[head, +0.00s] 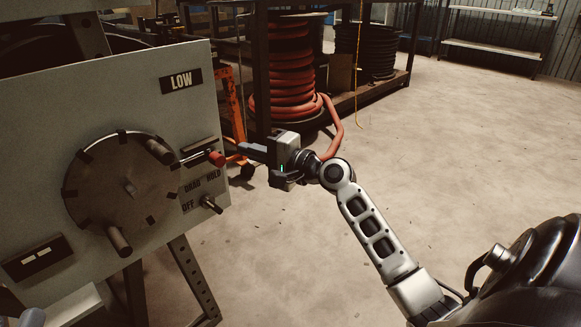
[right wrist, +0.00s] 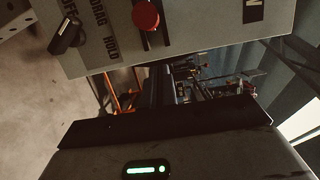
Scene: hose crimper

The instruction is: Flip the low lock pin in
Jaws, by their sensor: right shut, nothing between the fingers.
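I cannot tell for sure which part is the low lock pin. My right gripper (head: 241,147) is shut and empty, its fingertips just right of the red knob; I cannot tell whether they touch it.
A round wheel (head: 130,187) with projecting handles is on the panel. A black switch knob (head: 212,205) sits below the red knob beside DRAG, HOLD and OFF lettering. An orange hose reel (head: 288,75) stands behind on a rack. The floor at the right is clear.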

